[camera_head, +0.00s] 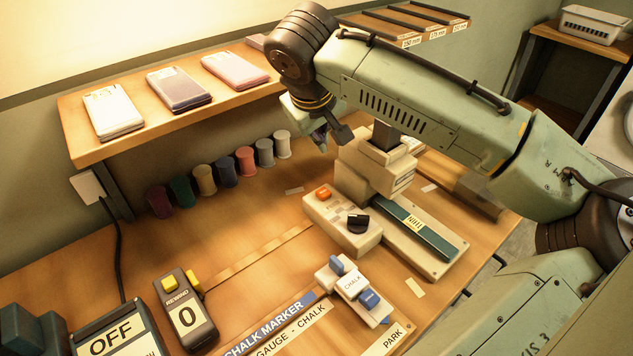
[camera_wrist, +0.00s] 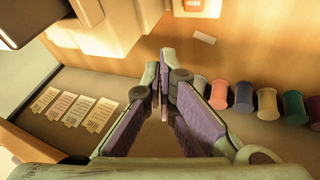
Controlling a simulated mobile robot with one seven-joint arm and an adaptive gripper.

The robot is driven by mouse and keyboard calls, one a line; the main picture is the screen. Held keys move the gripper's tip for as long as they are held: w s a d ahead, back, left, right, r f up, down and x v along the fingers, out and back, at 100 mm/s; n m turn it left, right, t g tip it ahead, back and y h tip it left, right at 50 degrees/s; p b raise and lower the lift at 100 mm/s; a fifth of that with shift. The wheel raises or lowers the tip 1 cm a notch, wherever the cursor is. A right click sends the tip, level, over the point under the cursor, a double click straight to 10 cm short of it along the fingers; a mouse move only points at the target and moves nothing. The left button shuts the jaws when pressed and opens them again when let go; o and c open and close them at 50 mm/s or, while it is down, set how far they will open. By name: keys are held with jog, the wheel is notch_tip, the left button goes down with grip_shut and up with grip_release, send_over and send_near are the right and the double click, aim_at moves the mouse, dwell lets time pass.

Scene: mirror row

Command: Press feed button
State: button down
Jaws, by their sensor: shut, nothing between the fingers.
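An orange button (camera_head: 324,193) sits on top of a cream control box (camera_head: 345,232) beside a black knob (camera_head: 358,222); I cannot read its label. An orange button also shows at the top edge of the wrist view (camera_wrist: 193,5), partly cut off. My gripper (camera_head: 320,142) hangs above and behind the box, near the row of spools, apart from the button. In the wrist view my gripper (camera_wrist: 160,62) has its purple-padded fingertips together, with nothing between them.
A cream machine head (camera_head: 372,168) stands right beside my gripper. Several coloured spools (camera_head: 205,180) line the wall under a shelf (camera_head: 170,125). A REWIND counter (camera_head: 185,310) and a chalk marker unit (camera_head: 352,290) stand in front. The bench between is mostly clear.

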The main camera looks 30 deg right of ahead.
jog(key=shift+s, duration=0.1)
jog(key=b, duration=0.7)
send_near(320, 189)
jog(key=w+d+f, duration=0.1)
jog(key=w+f, duration=0.1)
jog(key=w+d+f, duration=0.1)
jog(key=d+f, duration=0.1)
jog(key=shift+w+d+f, duration=0.1)
jog(key=shift+w+d, duration=0.05)
jog(key=shift+w, duration=0.2)
jog(key=shift+f, duration=0.15)
dwell(0.6)
jog(key=shift+f, duration=0.25)
jog(key=shift+f+b, duration=0.55)
dwell(0.6)
dwell(0.3)
jog(key=shift+r+p, duration=0.85)
jog(key=shift+r, duration=0.1)
jog(key=shift+r, duration=0.1)
